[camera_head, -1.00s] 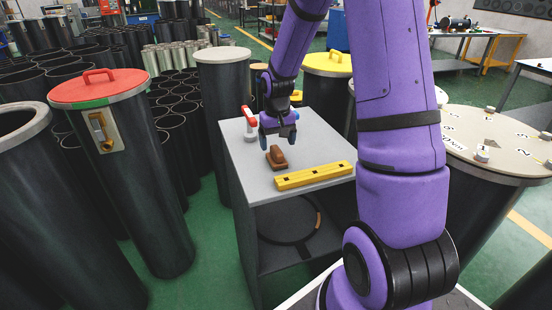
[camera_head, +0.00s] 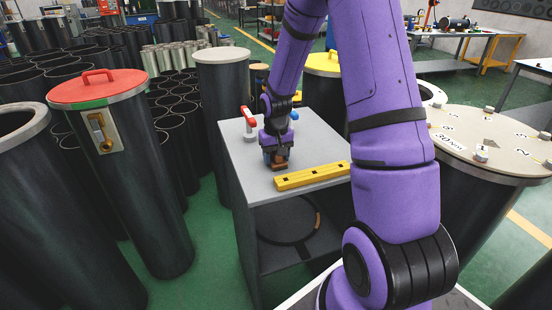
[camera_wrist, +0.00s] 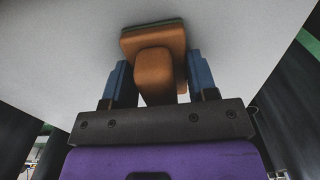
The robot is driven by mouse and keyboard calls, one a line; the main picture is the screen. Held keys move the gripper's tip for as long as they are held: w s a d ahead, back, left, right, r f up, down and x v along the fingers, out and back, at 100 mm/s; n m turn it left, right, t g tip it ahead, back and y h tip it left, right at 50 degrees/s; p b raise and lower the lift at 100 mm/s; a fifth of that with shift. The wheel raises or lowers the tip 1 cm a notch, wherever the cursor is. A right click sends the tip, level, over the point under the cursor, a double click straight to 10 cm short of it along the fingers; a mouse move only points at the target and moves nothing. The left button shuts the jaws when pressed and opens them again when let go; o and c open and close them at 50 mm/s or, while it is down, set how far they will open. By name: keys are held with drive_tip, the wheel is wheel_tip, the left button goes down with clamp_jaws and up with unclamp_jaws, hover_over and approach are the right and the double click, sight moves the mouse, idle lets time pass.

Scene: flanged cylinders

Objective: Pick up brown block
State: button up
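The brown block (camera_head: 279,166) sits on the grey table top, a flat base with a raised knob. In the wrist view the brown block (camera_wrist: 155,62) lies between the two blue fingers, with the knob toward my palm. My gripper (camera_head: 277,160) is down at the block, one finger on each side. In the wrist view my gripper (camera_wrist: 158,82) has its fingers apart, with the right finger close to the block and a small gap at the left. The head view hides part of the block behind my gripper.
A yellow bar with holes (camera_head: 312,176) lies on the grey table (camera_head: 238,160) just right of the block. A red-topped item (camera_head: 249,118) stands behind it. A tall cylinder with a red lid (camera_head: 100,90) stands left of the table, and a pale-topped cylinder (camera_head: 470,140) stands right.

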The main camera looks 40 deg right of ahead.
drive_tip(key=shift+c, duration=1.2)
drive_tip(key=shift+r, duration=0.15)
